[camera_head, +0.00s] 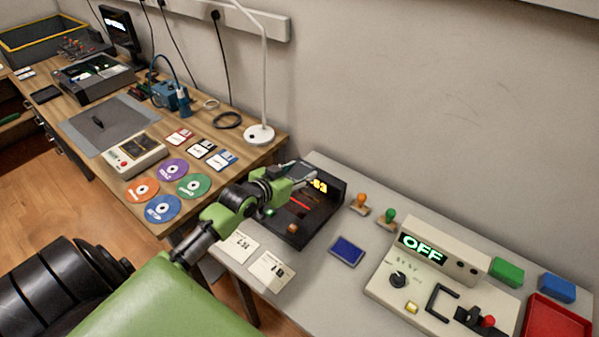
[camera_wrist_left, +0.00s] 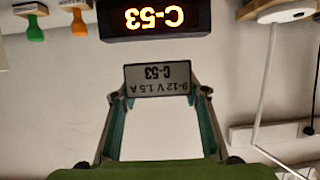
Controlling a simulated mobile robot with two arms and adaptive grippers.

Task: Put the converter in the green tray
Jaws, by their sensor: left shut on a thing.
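My left gripper (camera_head: 297,174) is over the black device (camera_head: 330,190) with a lit display in the head view. In the left wrist view the gripper (camera_wrist_left: 159,92) is shut on a small grey block (camera_wrist_left: 157,79) marked "C-53" and "9-12 V 1.5 A", which I take to be the converter. It is held between the fingertips, its marked face towards the camera and upside down. The same wrist view shows the display (camera_wrist_left: 155,18) reading C-53. No green tray can be made out. My right gripper is not in view.
A red tray (camera_head: 556,318) stands at the right edge, near green (camera_head: 507,271) and blue (camera_head: 556,287) blocks. A control box (camera_head: 437,262) reads OFF. Two stamps (camera_head: 388,216) and a blue pad (camera_head: 347,250) lie between. The wooden desk at left holds discs, a lamp and instruments.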

